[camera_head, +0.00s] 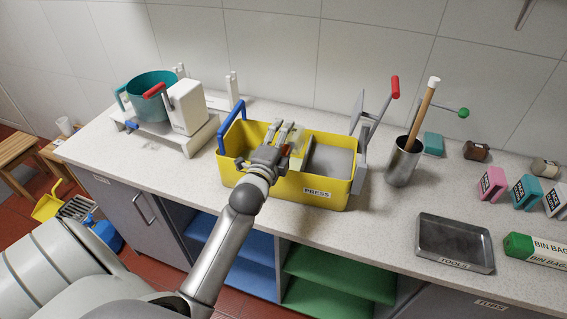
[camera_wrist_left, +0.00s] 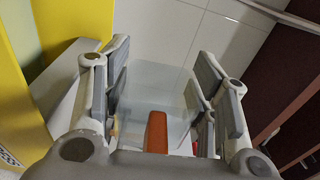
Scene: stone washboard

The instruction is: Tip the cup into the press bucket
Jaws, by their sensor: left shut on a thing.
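The yellow press bucket (camera_head: 285,192) stands on the counter, labelled PRESS, with a blue handle on its left and a grey wringer on its right. My left gripper (camera_head: 284,133) is over the bucket's open left part. It is shut on a clear cup (camera_head: 298,147), which also shows between the fingers in the left wrist view (camera_wrist_left: 150,84). The cup's red-orange handle (camera_wrist_left: 156,132) faces the palm. The wrist view is rolled, with the yellow bucket wall (camera_wrist_left: 17,85) at its left. The cup's contents and exact tilt cannot be told. My right gripper is out of view.
A teal bucket (camera_head: 152,97) sits at a white stand on the left. A metal pot (camera_head: 403,164) with a wooden-handled tool stands right of the press bucket. A grey tools tray (camera_head: 455,243) and a green bin-bag box (camera_head: 535,249) lie at front right.

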